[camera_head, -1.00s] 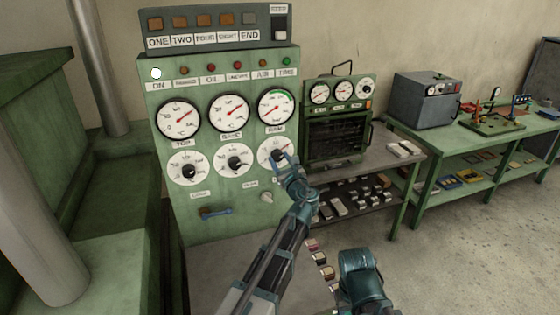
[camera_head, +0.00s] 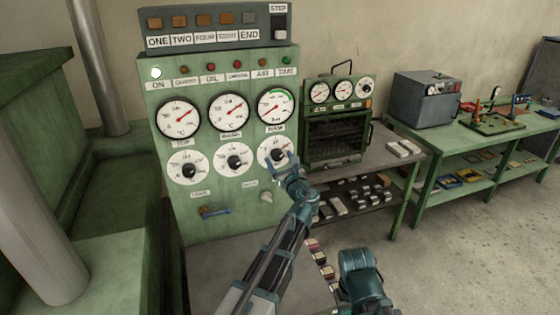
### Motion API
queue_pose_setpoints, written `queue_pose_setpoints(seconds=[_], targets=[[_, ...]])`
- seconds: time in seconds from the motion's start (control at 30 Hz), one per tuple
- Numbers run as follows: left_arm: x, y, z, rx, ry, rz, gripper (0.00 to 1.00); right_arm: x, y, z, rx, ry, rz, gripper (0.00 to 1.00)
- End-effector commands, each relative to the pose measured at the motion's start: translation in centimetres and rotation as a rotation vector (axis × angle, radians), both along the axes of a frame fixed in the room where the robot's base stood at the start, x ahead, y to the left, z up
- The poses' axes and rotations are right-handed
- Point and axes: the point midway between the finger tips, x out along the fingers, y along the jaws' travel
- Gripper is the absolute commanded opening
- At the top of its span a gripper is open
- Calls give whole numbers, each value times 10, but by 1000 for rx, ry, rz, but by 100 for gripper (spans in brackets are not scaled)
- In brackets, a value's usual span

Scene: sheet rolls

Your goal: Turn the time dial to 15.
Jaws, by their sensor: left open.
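The green control panel (camera_head: 220,205) has three lower white dials with black knobs. The lower right dial (camera_head: 268,146), in the column under the TIME lamp label, is partly covered by my left gripper (camera_head: 279,161). Its black knob (camera_head: 278,153) shows just above the fingers. The gripper is open, with its fingertips at the lower part of this dial; I cannot tell whether they touch the knob. The dial's lower numbers and its name label are hidden or too small to read. My right gripper is not in view; only a teal part of my other arm shows at the bottom.
The middle dial (camera_head: 234,163) and left dial (camera_head: 188,167) sit beside it, with three red-needle gauges above. A gauge-topped oven unit (camera_head: 338,133) stands close on the right.

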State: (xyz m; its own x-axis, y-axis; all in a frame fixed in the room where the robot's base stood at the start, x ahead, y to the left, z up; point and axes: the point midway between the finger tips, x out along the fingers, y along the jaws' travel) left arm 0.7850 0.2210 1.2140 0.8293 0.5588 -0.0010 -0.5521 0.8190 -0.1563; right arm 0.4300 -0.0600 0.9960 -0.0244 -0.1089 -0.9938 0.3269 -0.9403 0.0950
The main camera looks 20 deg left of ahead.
Motion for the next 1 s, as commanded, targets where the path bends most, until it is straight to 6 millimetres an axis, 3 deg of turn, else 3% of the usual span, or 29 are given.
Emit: queue_pose_setpoints(seconds=[0.6,1.0], targets=[[-97,-63,0,0,0,-3,82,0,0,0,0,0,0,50],[-113,-76,0,-1,1,0,82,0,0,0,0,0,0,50]])
